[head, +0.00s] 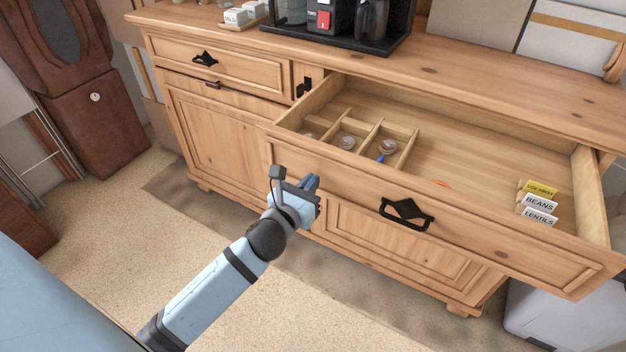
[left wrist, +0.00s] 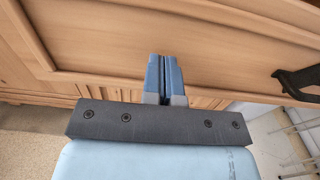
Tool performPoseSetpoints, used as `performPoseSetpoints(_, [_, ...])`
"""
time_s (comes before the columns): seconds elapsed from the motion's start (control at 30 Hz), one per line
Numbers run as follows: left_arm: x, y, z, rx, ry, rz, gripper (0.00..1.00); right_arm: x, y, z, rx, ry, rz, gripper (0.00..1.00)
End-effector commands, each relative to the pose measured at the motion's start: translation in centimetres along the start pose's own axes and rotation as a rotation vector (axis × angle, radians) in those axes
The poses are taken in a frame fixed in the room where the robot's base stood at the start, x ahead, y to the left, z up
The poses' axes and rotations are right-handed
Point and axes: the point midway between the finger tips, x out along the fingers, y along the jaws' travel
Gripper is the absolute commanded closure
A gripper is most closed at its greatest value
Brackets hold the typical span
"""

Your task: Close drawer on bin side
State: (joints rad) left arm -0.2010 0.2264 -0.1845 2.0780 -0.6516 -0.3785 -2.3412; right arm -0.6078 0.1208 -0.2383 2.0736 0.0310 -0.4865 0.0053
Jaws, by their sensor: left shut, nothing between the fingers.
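The wooden drawer on the bin side (head: 345,188) is pulled well out of the dresser. Its black handle (head: 406,213) sits mid-front; it also shows at the right edge of the left wrist view (left wrist: 299,84). The grey bin (head: 560,318) stands on the floor at the lower right, below the drawer. My left gripper (head: 312,184) is shut and empty, in front of the left part of the drawer front. In the left wrist view its fingers (left wrist: 165,75) point at the wooden front; I cannot tell whether they touch it. My right gripper is not in view.
The drawer holds dividers with small jar lids (head: 388,146) at left and label cards (head: 538,203) at right. A coffee machine on a black tray (head: 340,45) stands on top. The left drawer (head: 220,68) is shut. Open floor lies in front of the dresser.

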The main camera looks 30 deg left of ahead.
Motion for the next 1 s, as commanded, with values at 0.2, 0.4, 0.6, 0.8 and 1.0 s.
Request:
performPoseSetpoints(0.2, [1.1,0.0,0.0,0.0,0.0,0.0,1.0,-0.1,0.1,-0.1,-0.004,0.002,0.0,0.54])
performPoseSetpoints(0.4, [1.1,0.0,0.0,-0.001,0.0,0.0,1.0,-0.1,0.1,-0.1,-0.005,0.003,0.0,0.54])
performPoseSetpoints(0.6, [1.3,0.0,0.0,-0.001,0.0,0.0,1.0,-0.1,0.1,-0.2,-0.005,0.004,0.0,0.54])
performPoseSetpoints(0.8, [3.2,0.0,0.2,0.0,-0.001,-0.001,1.0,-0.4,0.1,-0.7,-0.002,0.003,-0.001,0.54])
performPoseSetpoints(1.0, [7.5,0.0,0.4,0.002,-0.003,0.0,1.0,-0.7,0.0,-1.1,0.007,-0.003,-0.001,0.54])
